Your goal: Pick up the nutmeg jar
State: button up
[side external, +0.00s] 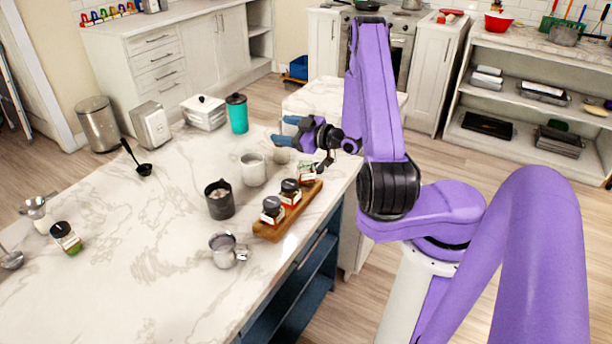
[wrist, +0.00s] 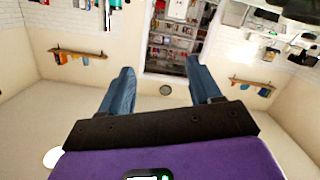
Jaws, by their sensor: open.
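Several small spice jars show in the side external view, and their labels are too small to read, so I cannot tell which is nutmeg. On a wooden board (side external: 268,232) stand a front jar with a black lid (side external: 272,211), a middle jar with a black lid and red contents (side external: 290,192), and a far jar (side external: 308,172) partly behind my wrist. My gripper (side external: 279,130) is open and empty, above the counter beyond the board. Its blue fingers show apart in the wrist view (wrist: 162,78), with no jar between them.
Near the board stand a dark cup (side external: 219,200), a pale mug (side external: 253,169) and a metal jug (side external: 224,250). A teal canister (side external: 237,113), a white box (side external: 203,112) and a black ladle (side external: 143,168) are farther back. The marble counter's (side external: 130,265) left front is clear.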

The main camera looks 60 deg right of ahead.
aim_at(303, 159)
jog(key=s+a+f+m+h, duration=0.1)
jog(key=s+f+m+h, duration=0.1)
jog(key=s, duration=0.2)
jog(key=s+a+f+m+h, duration=0.1)
jog(key=s+f+m+h, duration=0.1)
jog(key=s+m, duration=0.1)
jog(key=s+a+f+m+h, duration=0.1)
jog(key=s+f+m+h, duration=0.1)
jog(key=s, duration=0.3)
jog(key=shift+s+a+f+m+h, duration=0.15)
jog(key=shift+a+f+m+h, duration=0.25)
jog(key=shift+m, duration=0.3)
jog(key=shift+x, duration=3.7)
grip_shut()
jog(key=shift+r, duration=0.15)
